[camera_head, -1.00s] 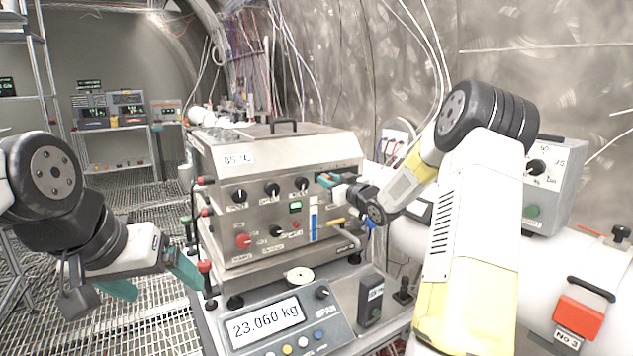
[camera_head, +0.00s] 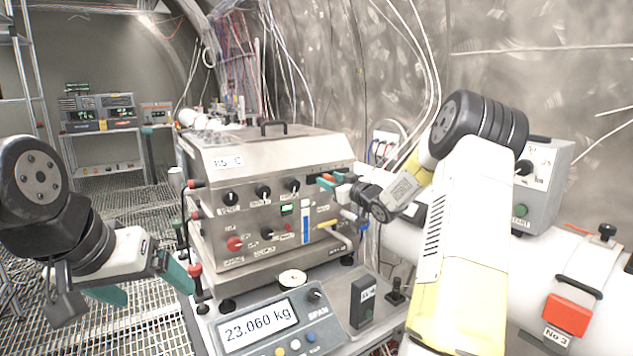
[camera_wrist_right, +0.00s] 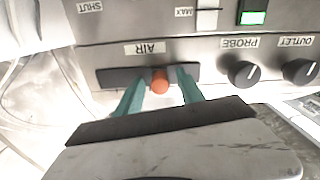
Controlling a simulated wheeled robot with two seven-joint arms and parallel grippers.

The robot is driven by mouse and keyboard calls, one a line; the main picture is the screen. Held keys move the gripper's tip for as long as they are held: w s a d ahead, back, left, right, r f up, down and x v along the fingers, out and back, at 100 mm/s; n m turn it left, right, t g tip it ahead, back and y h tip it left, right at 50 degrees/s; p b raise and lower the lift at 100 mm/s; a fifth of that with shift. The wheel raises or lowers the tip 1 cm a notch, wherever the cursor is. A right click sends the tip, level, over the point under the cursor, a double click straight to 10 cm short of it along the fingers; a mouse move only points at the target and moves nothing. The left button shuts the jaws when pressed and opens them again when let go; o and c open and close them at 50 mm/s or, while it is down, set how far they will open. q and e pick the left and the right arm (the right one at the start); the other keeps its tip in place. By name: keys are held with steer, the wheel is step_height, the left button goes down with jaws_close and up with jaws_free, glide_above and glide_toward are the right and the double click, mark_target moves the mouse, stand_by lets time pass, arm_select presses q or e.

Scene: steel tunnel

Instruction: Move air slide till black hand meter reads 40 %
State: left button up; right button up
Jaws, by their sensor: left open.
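My right gripper (camera_wrist_right: 160,76) is open, with one teal finger on each side of the knob and a small gap on both sides. My left gripper (camera_head: 158,294) is open and empty, left of the unit. I cannot make out a meter with a black hand.
A scale display (camera_head: 258,326) reading 23.060 kg and a small dark box (camera_head: 363,302) stand before the unit. A grey box with a dial (camera_head: 540,185) is at the right, above a white pipe. Black knobs line the panel beside the slide.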

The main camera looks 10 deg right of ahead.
steer(key=v, duration=0.8)
steer(key=shift+r, duration=0.15)
steer(key=s+a+r+m+g+h, duration=0.2)
steer(key=s+a+r+h, duration=0.1)
steer(key=s+r+h, duration=0.15)
steer(key=s+a+f+m+g, duration=0.1)
steer(key=s+a+g, duration=0.2)
steer(key=s, duration=0.8)
steer(key=s+a+f+m+g, duration=0.1)
steer(key=s+a+g, duration=0.2)
steer(key=s, duration=0.8)
steer(key=s+a+f+m+g, duration=0.1)
steer(key=s+a, duration=0.4)
steer(key=s, duration=0.6)
steer(key=shift+s+a+f+g, duration=0.3)
steer(key=shift+f+g, duration=0.15)
steer(key=shift+g, duration=0.45)
steer(key=shift+y, duration=0.25)
stand_by(2.1)
